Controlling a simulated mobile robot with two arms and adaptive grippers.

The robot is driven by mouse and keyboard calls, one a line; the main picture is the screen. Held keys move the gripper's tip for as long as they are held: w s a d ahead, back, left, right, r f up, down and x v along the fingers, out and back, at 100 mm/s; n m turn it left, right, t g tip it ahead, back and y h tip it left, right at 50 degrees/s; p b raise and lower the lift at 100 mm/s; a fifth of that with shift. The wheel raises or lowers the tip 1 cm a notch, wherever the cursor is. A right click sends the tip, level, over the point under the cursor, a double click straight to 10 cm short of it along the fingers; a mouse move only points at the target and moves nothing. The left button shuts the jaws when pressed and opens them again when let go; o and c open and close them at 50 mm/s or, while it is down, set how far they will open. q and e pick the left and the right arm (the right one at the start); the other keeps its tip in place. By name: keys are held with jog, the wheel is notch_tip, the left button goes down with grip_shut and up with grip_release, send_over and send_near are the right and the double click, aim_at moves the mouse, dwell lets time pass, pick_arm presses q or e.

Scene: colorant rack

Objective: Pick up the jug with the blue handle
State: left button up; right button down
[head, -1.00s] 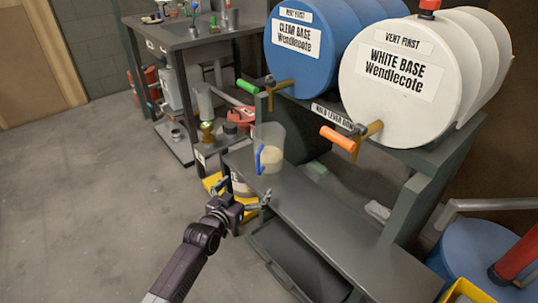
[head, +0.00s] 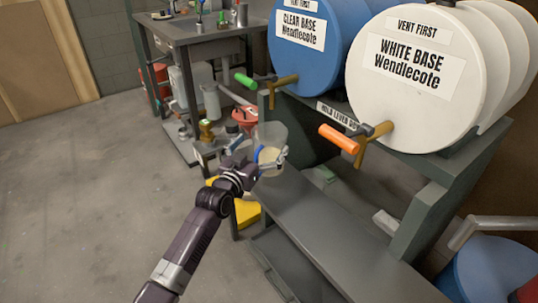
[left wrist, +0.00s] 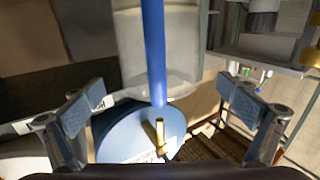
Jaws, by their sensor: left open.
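The clear jug (head: 271,132) with the blue handle stands upright at the far left end of the dark rack shelf and holds something pale. My left gripper (head: 266,160) is at the jug on its near side and partly hides the jug's lower part and handle. In the left wrist view the blue handle (left wrist: 155,50) runs down the middle in front of the jug's clear wall (left wrist: 188,50). The open fingers (left wrist: 158,104) stand on either side of the handle, apart from it. My right gripper is not in view.
A blue drum (head: 310,50) with a green-handled tap and a white drum (head: 415,80) with an orange-handled tap lie above the shelf (head: 320,235). The shelf is clear to the right. A yellow object (head: 247,213) is below my gripper. A sink bench (head: 205,40) stands behind.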

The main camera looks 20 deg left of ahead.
aim_at(269, 135)
pick_arm(q)
jog(key=w, duration=0.2)
jog(key=w+b, duration=0.1)
jog(key=w, duration=0.1)
jog(key=shift+w+d, duration=0.1)
jog(key=shift+d, duration=0.25)
jog(key=c, duration=1.9)
jog(key=shift+c, duration=1)
jog(key=shift+r, duration=0.25)
